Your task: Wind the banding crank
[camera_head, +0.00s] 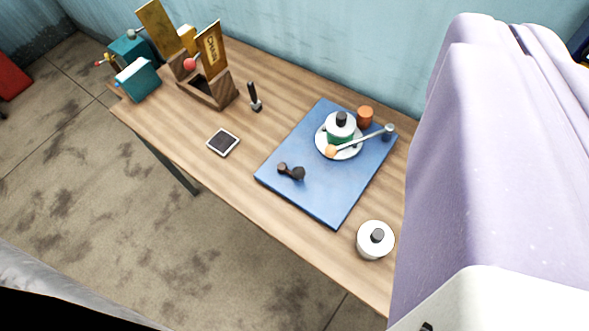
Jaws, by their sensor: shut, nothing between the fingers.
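I cannot tell for certain which part is the banding crank. On a blue board (312,190) on the table, a pale rod (362,139) runs from a grey knobbed post (388,131) to an orange ball (331,151). The rod passes in front of a white and green pot (341,128) with a black knob, standing on a round white plate (322,143). At the far left end, teal boxes (138,79) stand by a small lever with red and yellow parts (107,62). My gripper is not in view.
The wooden table (190,130) stands against a blue wall. It also holds a wooden box (212,93) with upright panels, a dark square tile (223,142), a black-handled tool (254,97), a dark dumbbell-shaped piece (291,172), an orange cup (365,117) and a white lidded pot (375,240). A large lilac shape covers the right.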

